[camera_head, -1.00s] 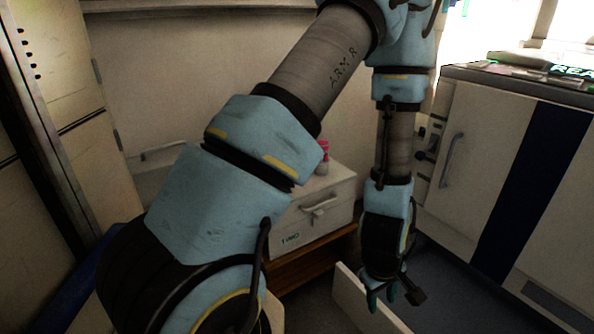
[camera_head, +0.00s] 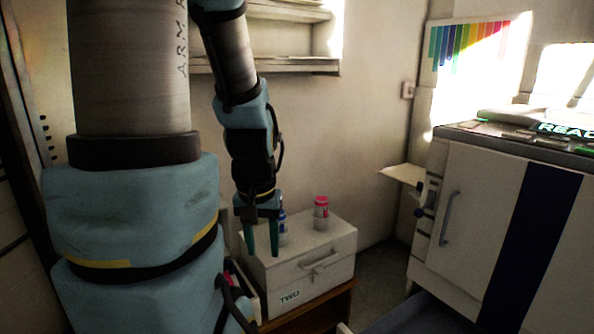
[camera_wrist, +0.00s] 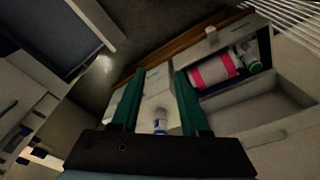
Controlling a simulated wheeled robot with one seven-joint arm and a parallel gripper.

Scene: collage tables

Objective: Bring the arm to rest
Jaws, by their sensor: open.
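My gripper (camera_head: 262,246) hangs at the end of my bent arm, fingers pointing down, left of centre in the head view. Its two green fingers are apart with nothing held between them. They appear in front of the left part of a white case (camera_head: 325,282) marked TWO. In the wrist view the gripper (camera_wrist: 159,75) also shows open. A small blue-and-white bottle (camera_wrist: 160,124) appears between the fingers there, beyond them. In the head view this bottle (camera_head: 283,232) is partly hidden behind the right finger.
A pink-and-white bottle (camera_head: 321,213) stands on the case. The case rests on a brown wooden surface (camera_head: 318,314). A wall shelf (camera_head: 300,65) is behind the arm. A white cabinet (camera_head: 470,210) with a dark stripe stands right. The wrist view shows an open-topped compartment (camera_wrist: 262,102).

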